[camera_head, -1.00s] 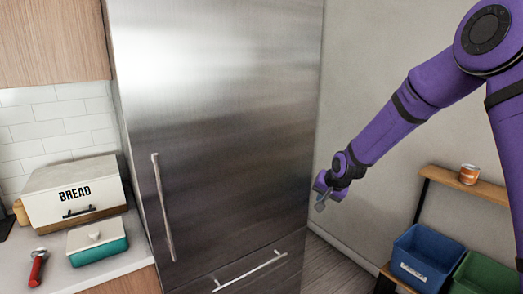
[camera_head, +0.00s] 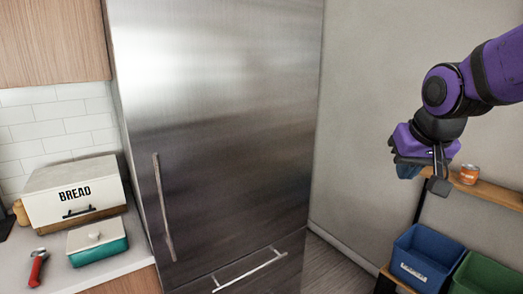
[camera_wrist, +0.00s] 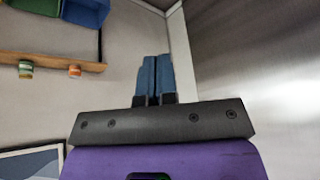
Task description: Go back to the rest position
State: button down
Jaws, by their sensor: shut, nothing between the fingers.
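My gripper (camera_head: 408,169) is at the right of the head view, raised in front of the pale wall and above the blue bin. In the wrist view its two blue fingers (camera_wrist: 154,76) lie side by side, shut with nothing between them. My purple arm comes in from the right edge and is folded at the wrist. The gripper is apart from the shelf and the fridge.
A steel fridge (camera_head: 220,120) fills the middle, its doors shut. At left a counter holds a bread box (camera_head: 75,192), a teal dish (camera_head: 98,245) and a red-handled tool (camera_head: 38,268). At right are a wooden shelf (camera_head: 490,190) with a can (camera_head: 468,174), a blue bin (camera_head: 422,262) and a green bin (camera_head: 485,275).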

jog(key=s+d+r+n, duration=0.1)
jog(key=s+d, duration=0.1)
jog(key=s, duration=1.4)
jog(key=shift+s+d, duration=0.2)
jog(key=shift+d, duration=0.05)
jog(key=shift+r, duration=0.1)
